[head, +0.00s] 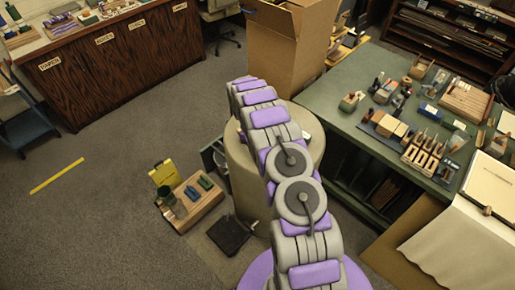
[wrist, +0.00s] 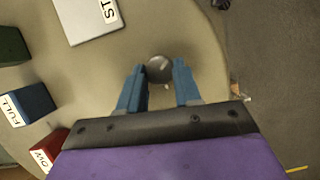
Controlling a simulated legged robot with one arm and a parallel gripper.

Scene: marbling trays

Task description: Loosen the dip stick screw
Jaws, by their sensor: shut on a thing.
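In the wrist view a dark, round, shiny knob (wrist: 159,67), seemingly the dip stick screw, sits between the blue fingertips of my gripper (wrist: 160,78). My gripper is shut on it, one finger on each side. The knob is above the tan rounded top (wrist: 225,75), near its right edge. What lies under the knob is mostly hidden. In the head view my arm reaches over the tan round stand (head: 237,180) and hides the gripper and the knob.
On the top are a blue block (wrist: 29,107) marked FULL, a red block (wrist: 48,146), a green block (wrist: 12,46) and a grey plate (wrist: 88,18). A cardboard box (head: 284,50) and a crowded green table (head: 350,100) stand close by. Floor at left is mostly clear.

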